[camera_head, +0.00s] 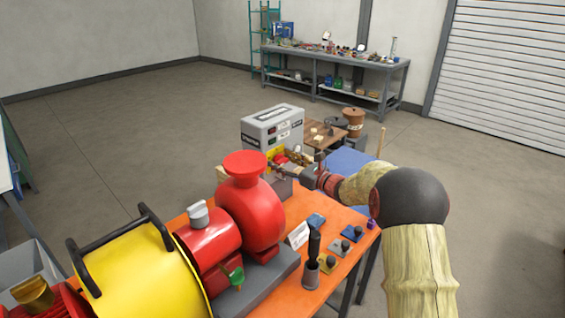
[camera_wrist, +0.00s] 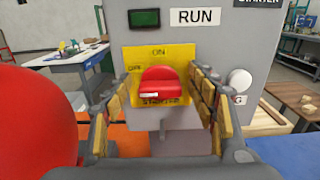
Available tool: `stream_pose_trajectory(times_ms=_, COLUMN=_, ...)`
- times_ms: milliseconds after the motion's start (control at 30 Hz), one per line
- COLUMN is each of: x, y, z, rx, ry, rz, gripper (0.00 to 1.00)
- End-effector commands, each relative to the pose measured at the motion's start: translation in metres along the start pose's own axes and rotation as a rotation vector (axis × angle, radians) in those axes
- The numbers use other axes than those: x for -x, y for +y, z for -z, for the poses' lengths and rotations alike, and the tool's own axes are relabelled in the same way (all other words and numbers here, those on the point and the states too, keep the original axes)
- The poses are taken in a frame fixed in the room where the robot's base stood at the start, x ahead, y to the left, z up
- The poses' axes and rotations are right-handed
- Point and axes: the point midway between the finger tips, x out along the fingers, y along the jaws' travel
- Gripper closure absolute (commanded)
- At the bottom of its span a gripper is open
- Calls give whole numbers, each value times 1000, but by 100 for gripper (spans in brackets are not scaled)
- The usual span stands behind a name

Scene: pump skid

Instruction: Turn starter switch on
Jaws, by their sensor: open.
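The plate is on the front of a grey starter box (camera_head: 272,128). In the wrist view the knob's pale pointer mark points left. My gripper (camera_wrist: 168,95) is open, with a finger on each side of the knob. I cannot tell whether either finger touches it. In the head view my gripper (camera_head: 298,170) is small beside the box, and the knob is hard to make out there.
A red pump (camera_head: 250,205) and a yellow motor (camera_head: 140,265) stand on the orange table (camera_head: 312,208) left of my arm. A green indicator (camera_wrist: 145,18) and a RUN label (camera_wrist: 195,17) sit above the switch. A white button (camera_wrist: 240,80) is at its right. A workbench (camera_head: 335,60) stands far back.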

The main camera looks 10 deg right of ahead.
Motion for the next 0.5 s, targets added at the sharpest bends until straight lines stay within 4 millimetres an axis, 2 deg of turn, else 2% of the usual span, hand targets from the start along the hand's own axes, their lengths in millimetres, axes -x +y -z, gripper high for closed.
stream_pose_trajectory(times_ms=100, x=0, y=0, z=0, rx=0, ry=0, rz=0, gripper=43)
stream_pose_trajectory(times_ms=500, x=0, y=0, z=0, rx=0, ry=0, rz=0, gripper=66)
